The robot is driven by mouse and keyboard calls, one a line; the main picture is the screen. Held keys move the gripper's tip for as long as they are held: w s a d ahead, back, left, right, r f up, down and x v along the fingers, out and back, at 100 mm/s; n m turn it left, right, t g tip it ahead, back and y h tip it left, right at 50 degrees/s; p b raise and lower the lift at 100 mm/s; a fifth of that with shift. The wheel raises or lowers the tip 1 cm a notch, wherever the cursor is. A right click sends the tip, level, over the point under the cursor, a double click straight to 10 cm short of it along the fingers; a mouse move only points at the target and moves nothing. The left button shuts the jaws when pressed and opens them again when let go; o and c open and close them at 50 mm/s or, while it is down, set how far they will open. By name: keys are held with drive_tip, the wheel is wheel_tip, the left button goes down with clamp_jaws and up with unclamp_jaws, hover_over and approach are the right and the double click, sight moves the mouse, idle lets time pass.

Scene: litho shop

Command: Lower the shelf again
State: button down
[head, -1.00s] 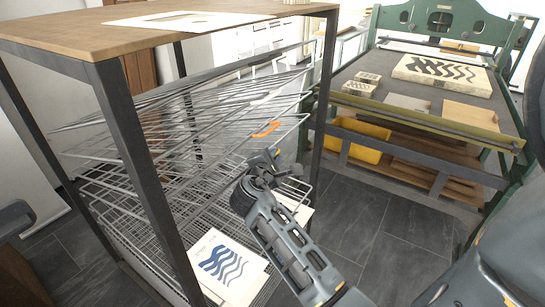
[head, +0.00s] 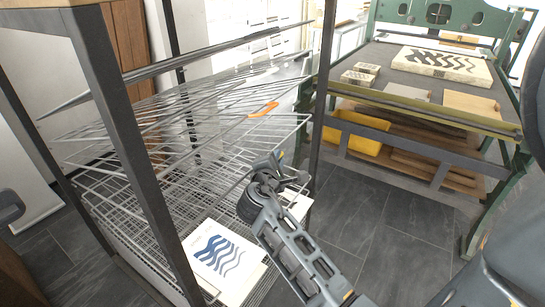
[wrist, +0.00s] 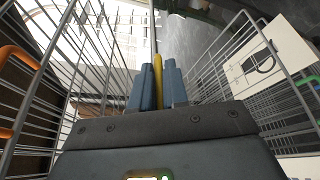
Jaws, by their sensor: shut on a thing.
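The drying rack (head: 110,95) has a dark metal frame and stacked wire shelves. One wire shelf (head: 225,125) with an orange grip (head: 262,110) slopes up toward its front, above my gripper (head: 277,162). In the wrist view my gripper (wrist: 158,84) is shut on a yellow grip (wrist: 158,65), on a shelf seen nearly edge-on. The orange grip (wrist: 18,56) and its shelf are at the left there, and a lower shelf (wrist: 235,90) with prints is at the right. The held shelf's tilt is hard to tell among the overlapping wires.
A print with blue waves (head: 222,252) lies on a low shelf. A green-framed press (head: 440,85) stands at the right, with blocks on its bed and a yellow bin (head: 358,133) beneath. Grey floor (head: 350,210) is clear between rack and press.

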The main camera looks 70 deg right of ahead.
drive_tip(key=shift+m+t+h, duration=0.3)
drive_tip(key=shift+m, duration=0.4)
drive_tip(key=f+b, duration=0.6)
drive_tip(key=f, duration=0.1)
drive_tip(key=s+f+b, duration=0.1)
drive_tip(key=f+b, duration=0.5)
drive_tip(key=f, duration=0.2)
drive_tip(key=s+a+f+b, duration=0.1)
drive_tip(key=f+b, duration=0.5)
drive_tip(key=f, duration=0.1)
drive_tip(key=shift+s+f+b, duration=0.25)
drive_tip(key=shift+f+b, duration=0.05)
drive_tip(key=shift+f, duration=0.15)
drive_tip(key=shift+s, duration=0.1)
drive_tip(key=c, duration=1.4)
unclamp_jaws()
drive_tip(key=shift+f, duration=0.15)
drive_tip(key=shift+o, duration=0.9)
drive_tip(key=s+a+r+p, duration=0.1)
drive_tip(key=a, duration=0.6)
drive_tip(key=shift+a+r, duration=0.15)
drive_tip(key=shift+a, duration=0.1)
drive_tip(key=shift+s, duration=0.1)
